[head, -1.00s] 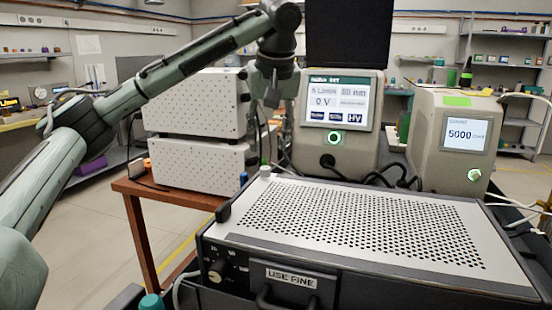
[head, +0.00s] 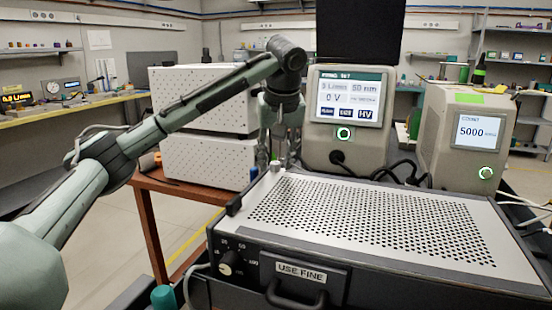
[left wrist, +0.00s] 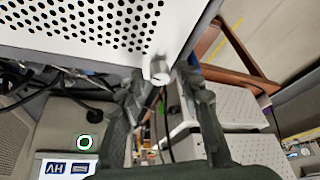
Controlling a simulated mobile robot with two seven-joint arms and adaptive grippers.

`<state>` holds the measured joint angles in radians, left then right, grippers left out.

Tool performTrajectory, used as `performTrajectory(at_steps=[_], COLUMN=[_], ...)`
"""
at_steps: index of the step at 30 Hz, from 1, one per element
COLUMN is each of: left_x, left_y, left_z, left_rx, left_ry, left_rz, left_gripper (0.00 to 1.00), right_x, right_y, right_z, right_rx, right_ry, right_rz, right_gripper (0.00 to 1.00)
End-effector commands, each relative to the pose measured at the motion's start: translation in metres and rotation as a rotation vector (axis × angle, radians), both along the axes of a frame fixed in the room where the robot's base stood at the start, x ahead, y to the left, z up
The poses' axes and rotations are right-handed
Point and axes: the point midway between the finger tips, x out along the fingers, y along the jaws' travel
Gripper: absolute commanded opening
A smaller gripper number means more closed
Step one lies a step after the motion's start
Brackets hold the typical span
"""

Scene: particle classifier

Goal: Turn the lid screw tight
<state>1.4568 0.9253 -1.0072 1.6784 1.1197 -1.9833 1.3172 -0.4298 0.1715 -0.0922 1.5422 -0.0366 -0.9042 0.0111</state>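The lid screw (head: 275,166) is a small pale knob at the back left corner of the perforated lid (head: 360,262) of the black box. It also shows in the left wrist view (left wrist: 158,70), at the lid's corner. My left gripper (head: 280,160) hangs pointing down at that corner, its fingertips near the screw. In the left wrist view its two dark fingers (left wrist: 160,88) are spread, with the screw between them towards their tips. A gap shows around the screw, so the gripper is open. My right gripper is not in view.
A monitor unit (head: 385,150) stands close behind the lid, with dark cables at its foot. A counter unit (head: 450,150) is to its right. White perforated boxes (head: 205,160) stand on a brown table behind my left arm. A front handle (head: 297,300) sticks out.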

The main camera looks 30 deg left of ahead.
Motion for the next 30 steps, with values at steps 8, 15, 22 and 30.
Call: performTrajectory(at_steps=[8,15,22,30], left_x=[-0.0001,-0.0003,-0.0008,-0.0018], left_y=[0.0000,0.0001,0.0011,0.0029], left_z=[0.0001,0.0000,-0.0007,-0.0010], left_rx=[0.000,0.000,-0.001,-0.002], left_ry=[0.000,0.000,0.000,0.000], left_rz=[0.000,-0.011,-0.092,-0.306], left_gripper=[0.00,0.00,0.00,0.00], right_x=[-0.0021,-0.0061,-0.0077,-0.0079], right_y=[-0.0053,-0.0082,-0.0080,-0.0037], right_z=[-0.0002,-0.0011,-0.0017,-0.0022], right_rx=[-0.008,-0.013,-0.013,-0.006], right_ry=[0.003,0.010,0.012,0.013], right_rz=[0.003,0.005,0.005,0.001], right_gripper=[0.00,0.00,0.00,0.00])
